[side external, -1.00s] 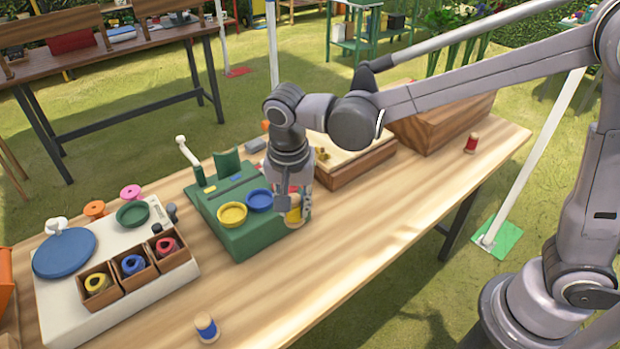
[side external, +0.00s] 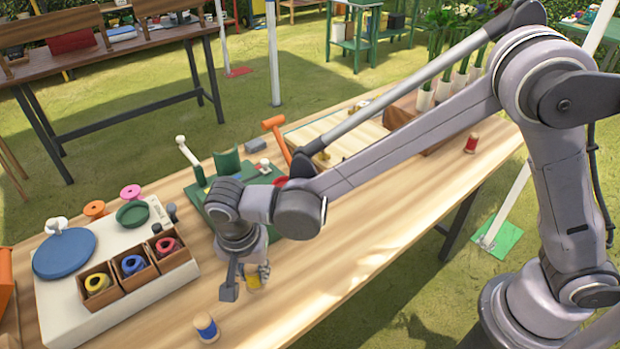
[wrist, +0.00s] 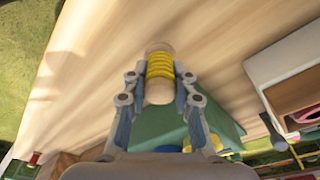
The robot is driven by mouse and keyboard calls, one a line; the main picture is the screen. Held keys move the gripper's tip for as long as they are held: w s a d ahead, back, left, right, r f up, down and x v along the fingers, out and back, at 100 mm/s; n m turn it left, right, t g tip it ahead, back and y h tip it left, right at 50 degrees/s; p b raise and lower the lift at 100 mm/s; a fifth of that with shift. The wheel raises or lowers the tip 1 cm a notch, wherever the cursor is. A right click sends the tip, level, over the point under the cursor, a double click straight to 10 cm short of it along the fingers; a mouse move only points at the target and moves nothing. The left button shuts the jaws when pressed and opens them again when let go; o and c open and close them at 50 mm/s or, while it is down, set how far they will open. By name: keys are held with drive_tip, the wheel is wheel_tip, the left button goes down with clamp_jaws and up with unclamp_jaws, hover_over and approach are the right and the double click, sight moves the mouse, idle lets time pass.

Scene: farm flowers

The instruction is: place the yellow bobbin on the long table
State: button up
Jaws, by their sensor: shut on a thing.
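The yellow bobbin (wrist: 160,67) has pale wooden ends and yellow thread. It sits between the fingers of my gripper (wrist: 158,88) in the wrist view, and the gripper is shut on it. In the side view my gripper (side external: 246,284) hangs over the front part of the long table (side external: 330,250), with the bobbin (side external: 255,277) partly hidden by a finger. I cannot tell whether the bobbin touches the tabletop. The wrist view shows pale wood (wrist: 110,60) around it.
A blue bobbin (side external: 206,328) stands near the front edge and a red bobbin (side external: 471,144) at the far right. A white board (side external: 75,300) with spool boxes lies left of my gripper. A green stand (side external: 205,190) is behind it. Bare wood lies to the right.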

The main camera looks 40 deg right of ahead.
drive_tip(key=shift+f, duration=1.3)
drive_tip(key=shift+f, duration=0.1)
drive_tip(key=o, duration=1)
